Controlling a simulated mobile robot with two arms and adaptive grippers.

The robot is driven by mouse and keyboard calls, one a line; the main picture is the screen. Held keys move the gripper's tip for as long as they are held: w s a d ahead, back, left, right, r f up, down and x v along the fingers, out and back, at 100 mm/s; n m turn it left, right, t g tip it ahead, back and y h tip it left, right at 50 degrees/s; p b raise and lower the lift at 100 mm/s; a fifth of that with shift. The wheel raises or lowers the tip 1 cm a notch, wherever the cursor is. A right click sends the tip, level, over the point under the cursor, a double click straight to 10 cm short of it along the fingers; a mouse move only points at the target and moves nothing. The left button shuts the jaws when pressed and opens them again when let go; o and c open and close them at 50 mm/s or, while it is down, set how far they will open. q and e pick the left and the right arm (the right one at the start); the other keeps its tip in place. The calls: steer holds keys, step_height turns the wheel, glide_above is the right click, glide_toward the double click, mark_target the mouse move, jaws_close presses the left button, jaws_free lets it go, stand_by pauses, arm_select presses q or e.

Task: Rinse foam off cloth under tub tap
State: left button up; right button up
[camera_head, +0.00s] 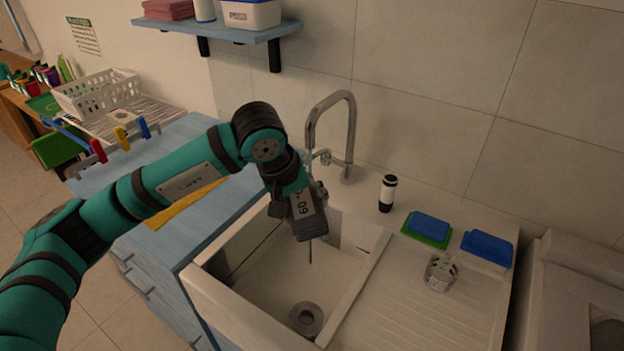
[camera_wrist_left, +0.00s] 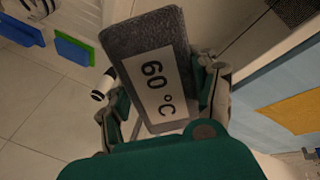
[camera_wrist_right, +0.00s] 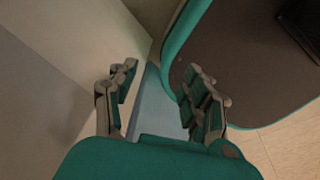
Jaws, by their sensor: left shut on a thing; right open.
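My left gripper (camera_head: 292,192) is shut on a grey, fabric-like slab (camera_head: 308,222) with a white label. The left wrist view shows the slab (camera_wrist_left: 150,75) between the fingers, its label reading "60 °C". It may be the cloth; I see no foam on it. The slab hangs over the white sink tub (camera_head: 228,297), below and near the chrome arched tap (camera_head: 350,125). My right gripper (camera_wrist_right: 160,85) is open and empty, seen only in the right wrist view.
A black-and-white bottle (camera_head: 387,193), blue sponges (camera_head: 488,246) and a clear glass (camera_head: 440,272) stand right of the tub. A yellow cloth (camera_head: 185,207) lies on the blue counter at left. A shelf (camera_head: 225,30) hangs above. The tub's drain area is clear.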

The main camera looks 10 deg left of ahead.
stand_by(0.5)
arm_select(q)
steer(key=shift+s+a+r, duration=0.2)
steer(key=shift+s+r, duration=0.8)
steer(key=shift+s, duration=0.25)
steer(key=shift+s+a+r, duration=0.15)
steer(key=shift+s+r, duration=0.85)
steer(key=shift+s, duration=0.25)
